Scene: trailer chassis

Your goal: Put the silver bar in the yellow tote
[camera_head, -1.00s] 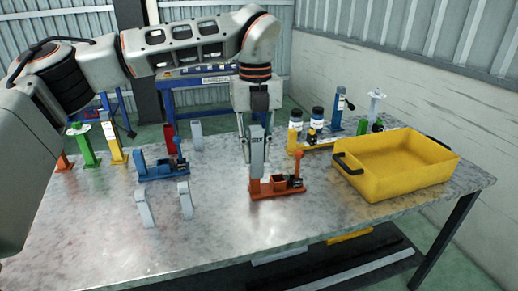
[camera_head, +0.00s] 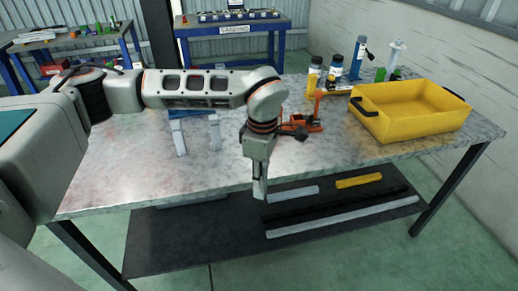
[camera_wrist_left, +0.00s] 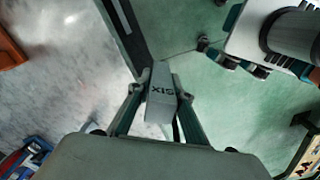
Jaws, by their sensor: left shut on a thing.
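My left gripper (camera_head: 260,172) is shut on a silver-grey bar (camera_head: 260,190) and holds it upright beyond the table's front edge. In the left wrist view the bar (camera_wrist_left: 161,100), marked with dark lettering, sits between the two fingers of the left gripper (camera_wrist_left: 152,88). Green floor shows beyond it there. The yellow tote (camera_head: 415,128), with black handles, stands on the right end of the table, right of the gripper and apart from it. Its visible interior looks empty. My right gripper is not in view.
Bottles and posts (camera_head: 337,68) stand behind the tote. Bars (camera_head: 358,181) lie on the lower shelf. The table's front right is clear.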

